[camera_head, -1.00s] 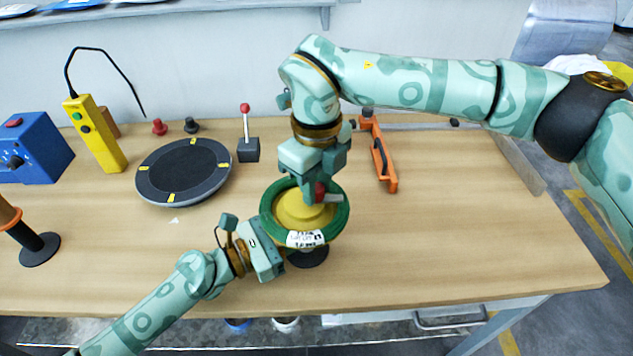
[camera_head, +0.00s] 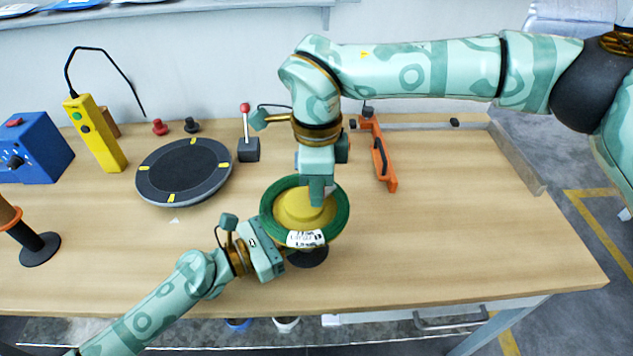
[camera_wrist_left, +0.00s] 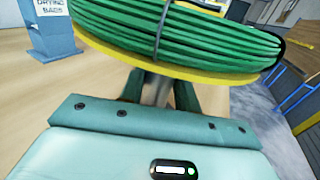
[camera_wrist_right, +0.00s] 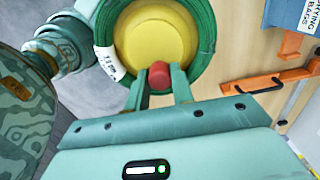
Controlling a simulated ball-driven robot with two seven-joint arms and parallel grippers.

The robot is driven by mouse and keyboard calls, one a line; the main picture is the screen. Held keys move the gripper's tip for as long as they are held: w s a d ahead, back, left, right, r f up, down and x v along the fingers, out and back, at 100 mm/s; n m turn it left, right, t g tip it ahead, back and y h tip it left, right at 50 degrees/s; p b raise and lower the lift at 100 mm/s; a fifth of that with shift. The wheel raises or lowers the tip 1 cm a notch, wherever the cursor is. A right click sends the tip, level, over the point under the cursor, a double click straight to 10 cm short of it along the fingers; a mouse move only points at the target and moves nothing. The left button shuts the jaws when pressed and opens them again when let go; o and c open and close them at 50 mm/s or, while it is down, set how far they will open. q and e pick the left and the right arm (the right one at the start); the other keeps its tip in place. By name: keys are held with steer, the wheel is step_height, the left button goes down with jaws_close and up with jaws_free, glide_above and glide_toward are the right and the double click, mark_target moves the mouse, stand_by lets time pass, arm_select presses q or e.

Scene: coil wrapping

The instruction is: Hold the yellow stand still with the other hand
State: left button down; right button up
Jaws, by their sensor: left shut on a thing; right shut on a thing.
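The yellow stand (camera_head: 296,208) has a round yellow top inside a green coil (camera_head: 336,228), on a dark base on the bench. A white label (camera_head: 305,239) is on the coil's near side. In the left wrist view, my left gripper (camera_wrist_left: 157,88) is below the stand's yellow flange (camera_wrist_left: 150,60), its fingers shut around a greyish post. In the head view, my left gripper (camera_head: 285,257) is at the coil's near left. My right gripper (camera_head: 317,200) is over the yellow top from above. In the right wrist view, it is shut on a small red cylindrical piece (camera_wrist_right: 159,75).
A black turntable (camera_head: 184,172) with yellow marks lies left. An orange tool (camera_head: 380,155) lies right of the coil. The bench's right side is clear.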

steer(key=n, duration=0.7)
steer(key=shift+w, duration=0.1)
steer(key=n, duration=0.7)
steer(key=shift+n, duration=0.3)
steer(key=n, duration=1.1)
steer(key=shift+n, duration=0.3)
steer(key=o, duration=1)
